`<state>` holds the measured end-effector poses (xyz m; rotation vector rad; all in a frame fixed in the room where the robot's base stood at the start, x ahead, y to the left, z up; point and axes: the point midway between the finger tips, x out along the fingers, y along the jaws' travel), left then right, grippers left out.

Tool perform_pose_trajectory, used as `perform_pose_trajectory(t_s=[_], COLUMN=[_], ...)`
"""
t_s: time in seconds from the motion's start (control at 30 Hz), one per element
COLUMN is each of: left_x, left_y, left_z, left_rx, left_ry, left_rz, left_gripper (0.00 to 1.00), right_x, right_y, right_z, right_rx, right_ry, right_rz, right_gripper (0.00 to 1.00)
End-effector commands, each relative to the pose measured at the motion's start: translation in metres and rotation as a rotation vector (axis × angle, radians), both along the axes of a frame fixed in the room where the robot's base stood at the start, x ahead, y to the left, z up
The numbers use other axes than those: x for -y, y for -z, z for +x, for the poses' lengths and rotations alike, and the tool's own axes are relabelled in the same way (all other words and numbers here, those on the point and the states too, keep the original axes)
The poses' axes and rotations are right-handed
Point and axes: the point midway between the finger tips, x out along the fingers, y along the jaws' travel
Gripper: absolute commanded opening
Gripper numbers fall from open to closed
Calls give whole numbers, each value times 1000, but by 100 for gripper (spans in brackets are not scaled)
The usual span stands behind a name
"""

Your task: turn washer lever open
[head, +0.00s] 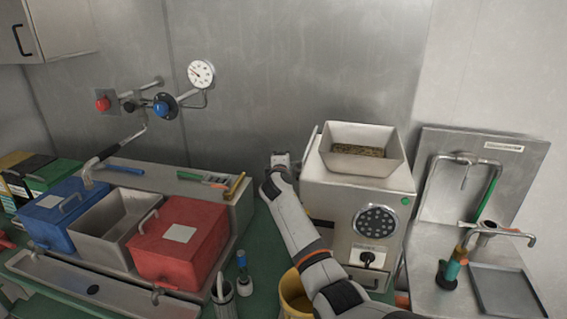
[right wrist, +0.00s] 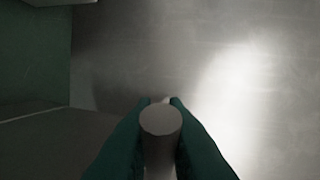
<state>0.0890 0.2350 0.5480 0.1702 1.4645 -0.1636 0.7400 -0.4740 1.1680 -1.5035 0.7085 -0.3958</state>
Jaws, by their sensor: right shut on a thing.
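My right gripper (head: 280,160) is near the back wall, just left of the grinder, at the end of my arm. In the right wrist view my right gripper (right wrist: 160,108) has its two dark green fingers closed on a pale round-ended handle (right wrist: 161,119). The handle's round end faces the camera, and its far part is hidden behind that end. I cannot tell whether it is the washer lever. My left gripper is not in view.
The grinder (head: 325,215) stands right of my right arm. Blue (head: 60,215), grey (head: 95,240) and red (head: 180,262) bins stand at left below a wall tap and gauge (head: 201,74). A sink station (head: 425,255) with taps is at right. A yellow bucket (head: 293,300) is partly hidden.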

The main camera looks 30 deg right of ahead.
Motion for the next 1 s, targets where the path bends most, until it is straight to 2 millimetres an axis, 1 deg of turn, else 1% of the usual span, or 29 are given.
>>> perform_pose_trajectory(t_s=[0.1,0.13,0.23,0.27,0.53,0.67,0.77,1.0], left_x=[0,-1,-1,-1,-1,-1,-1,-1], left_y=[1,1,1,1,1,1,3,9], left_z=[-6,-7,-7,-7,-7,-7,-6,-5], left_rx=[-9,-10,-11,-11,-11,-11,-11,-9], left_ry=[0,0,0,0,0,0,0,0], left_rz=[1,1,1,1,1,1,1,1], left_gripper=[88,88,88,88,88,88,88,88], right_x=[3,3,2,2,0,-4,-11,-37], right_y=[1,1,1,1,0,-1,-2,-8], right_z=[-1,-1,-1,-1,-1,-5,-13,-45], right_rx=[-4,-4,-2,-2,-1,1,2,1], right_ry=[6,6,6,5,2,2,2,1], right_rz=[-2,-2,-2,-2,0,0,-1,0], right_gripper=[0,16,32,34,34,34,34,34])
